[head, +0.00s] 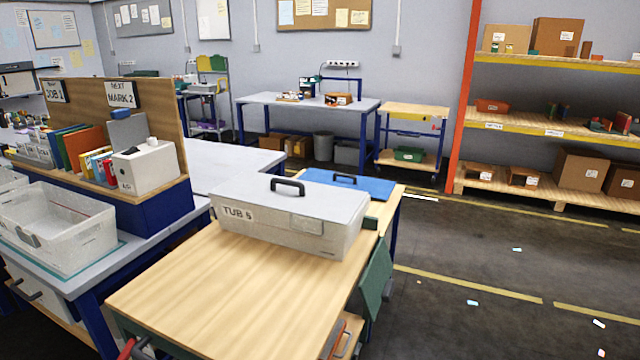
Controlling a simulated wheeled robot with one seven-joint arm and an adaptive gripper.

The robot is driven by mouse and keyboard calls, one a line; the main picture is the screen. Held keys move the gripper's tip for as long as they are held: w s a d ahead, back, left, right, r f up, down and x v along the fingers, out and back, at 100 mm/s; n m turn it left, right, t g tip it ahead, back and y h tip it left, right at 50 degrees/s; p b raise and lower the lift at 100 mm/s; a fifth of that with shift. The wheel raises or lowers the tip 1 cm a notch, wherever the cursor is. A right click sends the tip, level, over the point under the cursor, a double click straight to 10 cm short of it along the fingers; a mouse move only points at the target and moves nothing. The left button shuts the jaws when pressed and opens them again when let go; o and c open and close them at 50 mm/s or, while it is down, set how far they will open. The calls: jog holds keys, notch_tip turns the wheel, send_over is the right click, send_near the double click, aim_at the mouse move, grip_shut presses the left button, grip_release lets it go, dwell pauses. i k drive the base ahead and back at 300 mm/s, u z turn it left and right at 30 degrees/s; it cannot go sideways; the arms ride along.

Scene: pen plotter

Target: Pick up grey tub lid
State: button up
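The grey tub lid (248,196) lies on top of a pale translucent tub (270,236) labelled "TUB 5". It has a dark raised handle (288,186) near its middle. The tub stands at the far end of a wooden-topped bench (210,295) in the head view. A blue panel with a dark handle (348,183) lies behind the tub, partly hidden by it. My gripper is not in view.
An open white tub (58,238) stands on the left bench, below a wooden board with books and a white box (146,167). The near part of the wooden top is clear. A green panel (375,280) hangs at its right side. Open floor lies to the right, before shelves.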

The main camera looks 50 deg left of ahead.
aim_at(329, 203)
jog(key=i, duration=3)
jog(key=u, duration=3.35)
